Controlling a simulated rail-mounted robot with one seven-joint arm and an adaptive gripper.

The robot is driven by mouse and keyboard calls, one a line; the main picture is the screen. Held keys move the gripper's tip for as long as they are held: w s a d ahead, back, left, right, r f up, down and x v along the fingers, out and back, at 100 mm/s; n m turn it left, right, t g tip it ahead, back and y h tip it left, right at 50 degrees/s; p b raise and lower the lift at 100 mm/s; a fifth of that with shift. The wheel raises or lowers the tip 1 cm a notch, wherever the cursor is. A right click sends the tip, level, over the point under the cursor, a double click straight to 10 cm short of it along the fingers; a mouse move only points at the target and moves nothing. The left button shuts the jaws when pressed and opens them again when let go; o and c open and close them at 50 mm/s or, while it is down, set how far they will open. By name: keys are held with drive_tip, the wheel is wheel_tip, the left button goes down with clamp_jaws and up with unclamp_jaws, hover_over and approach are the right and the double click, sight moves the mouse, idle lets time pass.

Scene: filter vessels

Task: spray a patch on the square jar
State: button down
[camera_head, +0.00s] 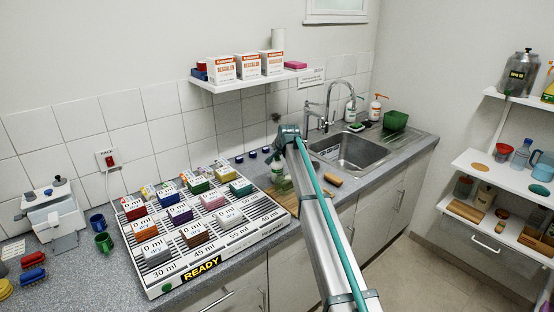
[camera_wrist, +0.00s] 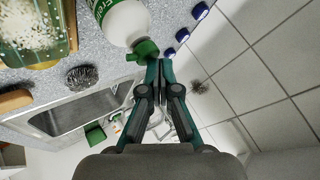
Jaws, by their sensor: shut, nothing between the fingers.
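My gripper (camera_wrist: 160,64) is shut and empty in the wrist view. Its fingertips are close beside the green nozzle (camera_wrist: 143,49) of a white bottle (camera_wrist: 126,20) with a green label; I cannot tell whether they touch. In the head view my arm's end (camera_head: 288,133) is over the counter left of the sink, and the bottle (camera_head: 281,180) stands below it, partly hidden by the arm. I cannot make out a square jar for certain. A yellow bottle (camera_head: 549,88) is cut off at the right edge on the upper shelf.
A rack (camera_head: 170,283) of several coloured blocks lies left of the bottle. Several dark blue caps (camera_wrist: 199,11) line the wall side. A dark smudge (camera_wrist: 200,87) marks the tiles. The far-right shelves hold several vessels.

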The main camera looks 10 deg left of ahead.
sight(278, 157)
drive_tip(key=shift+r, duration=1.05)
drive_tip(key=shift+p, duration=0.3)
wheel_tip(278, 157, up, 6)
drive_tip(key=p, duration=0.1)
idle(0.6)
